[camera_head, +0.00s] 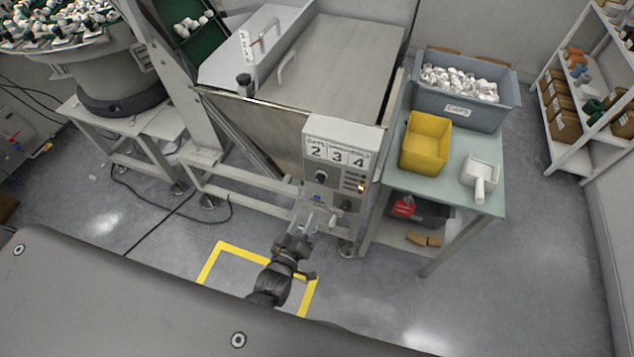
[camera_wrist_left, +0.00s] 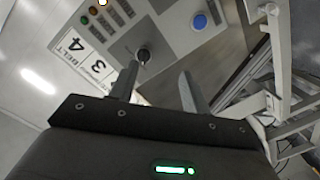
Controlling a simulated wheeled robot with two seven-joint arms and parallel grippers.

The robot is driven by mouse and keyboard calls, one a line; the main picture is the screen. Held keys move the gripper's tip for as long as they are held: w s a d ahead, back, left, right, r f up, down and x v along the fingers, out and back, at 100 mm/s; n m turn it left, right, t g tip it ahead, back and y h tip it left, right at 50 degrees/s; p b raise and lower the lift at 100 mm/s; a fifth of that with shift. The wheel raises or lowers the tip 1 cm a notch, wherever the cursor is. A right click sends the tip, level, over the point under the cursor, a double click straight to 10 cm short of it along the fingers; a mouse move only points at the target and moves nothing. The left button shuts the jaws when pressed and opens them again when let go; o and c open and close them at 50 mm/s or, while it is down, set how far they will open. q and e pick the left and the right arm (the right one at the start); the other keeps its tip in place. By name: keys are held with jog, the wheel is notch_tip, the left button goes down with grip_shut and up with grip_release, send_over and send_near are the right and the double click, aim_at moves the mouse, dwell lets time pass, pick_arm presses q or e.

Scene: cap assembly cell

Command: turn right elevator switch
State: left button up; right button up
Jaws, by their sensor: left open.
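A grey control box (camera_head: 338,133) with a "2 3 4" display stands below the elevator hopper. One black rotary knob (camera_head: 320,177) sits at its upper left and another dark knob (camera_head: 346,206) at its lower right. A blue button (camera_head: 317,198) is below the upper knob. My left gripper (camera_head: 306,215) is open and empty in front of the box's lower part. In the left wrist view, its spread fingers (camera_wrist_left: 159,72) point at the panel. A black knob (camera_wrist_left: 143,55) shows just beyond the left finger, with the blue button (camera_wrist_left: 199,22) farther right. My right gripper is out of view.
A side table (camera_head: 470,203) right of the box carries a yellow bin (camera_head: 427,143), a grey crate (camera_head: 465,107) of white caps and a white scoop (camera_head: 480,178). The metal hopper (camera_head: 330,60) rises behind the box. Floor in front is open, with yellow tape (camera_head: 236,249).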

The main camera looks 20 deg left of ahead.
aim_at(318, 180)
pick_arm(q)
jog(key=shift+n+t, duration=0.4)
jog(key=shift+t, duration=0.1)
jog(key=w+r, duration=0.1)
jog(key=w, duration=0.3)
jog(key=w+r+p, duration=0.1)
jog(key=w, duration=0.2)
jog(key=w+r+p, duration=0.1)
jog(key=w, duration=0.3)
jog(key=shift+w+d+r, duration=0.2)
jog(key=shift+w+d, duration=0.1)
jog(key=c, duration=1)
